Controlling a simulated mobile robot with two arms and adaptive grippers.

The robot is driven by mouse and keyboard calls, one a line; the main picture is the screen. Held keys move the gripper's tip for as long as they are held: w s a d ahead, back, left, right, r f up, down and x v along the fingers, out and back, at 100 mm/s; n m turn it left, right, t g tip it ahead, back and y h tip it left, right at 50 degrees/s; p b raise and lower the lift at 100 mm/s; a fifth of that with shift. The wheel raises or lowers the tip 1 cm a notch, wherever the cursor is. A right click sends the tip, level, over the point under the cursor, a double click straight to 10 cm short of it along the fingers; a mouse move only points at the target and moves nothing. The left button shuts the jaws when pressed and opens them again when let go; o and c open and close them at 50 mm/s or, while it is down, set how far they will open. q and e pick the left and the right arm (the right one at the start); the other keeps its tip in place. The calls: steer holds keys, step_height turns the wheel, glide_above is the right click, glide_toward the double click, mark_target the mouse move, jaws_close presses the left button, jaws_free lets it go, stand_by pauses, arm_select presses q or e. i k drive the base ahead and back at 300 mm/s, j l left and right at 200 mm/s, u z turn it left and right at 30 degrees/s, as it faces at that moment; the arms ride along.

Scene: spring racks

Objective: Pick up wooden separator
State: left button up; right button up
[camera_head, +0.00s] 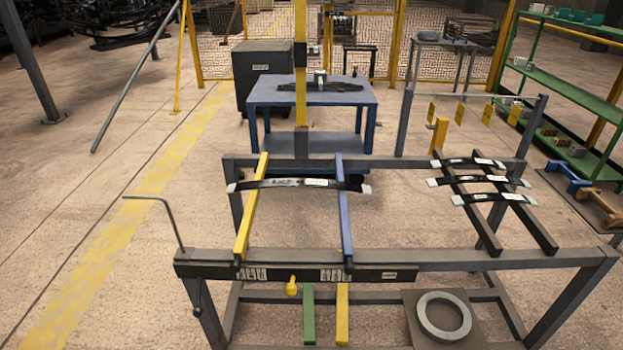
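I cannot tell for certain which piece is the wooden separator. A yellow bar (251,208) and a blue bar (344,212) lie across the left half of a grey metal rack (440,262). A black leaf spring (298,184) with light ends rests across both bars. Two dark bars (487,222) lie across the right half, with three short leaf springs (478,181) over them. Low under the front rail are a green bar (309,314) and a yellow bar (342,314). Neither of my grippers is in view.
A blue table (312,97) with a dark spring on it stands behind the rack. A green shelf (560,60) is at the right, with a brown wood-coloured piece (597,201) near it. A grey ring (444,315) lies low at front right. The floor at left is mostly clear.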

mark_target(613, 219)
steer(key=i+l+z, duration=0.15)
steer(key=l, duration=0.4)
steer(key=i+l+z, duration=0.1)
steer(key=i+l, duration=0.25)
steer(key=l, duration=0.2)
steer(key=i+l+z, duration=0.15)
steer(key=i+l, duration=0.15)
steer(key=l, duration=0.2)
steer(key=i+l+z, duration=0.1)
steer(key=i+l, duration=0.25)
steer(key=l, duration=0.1)
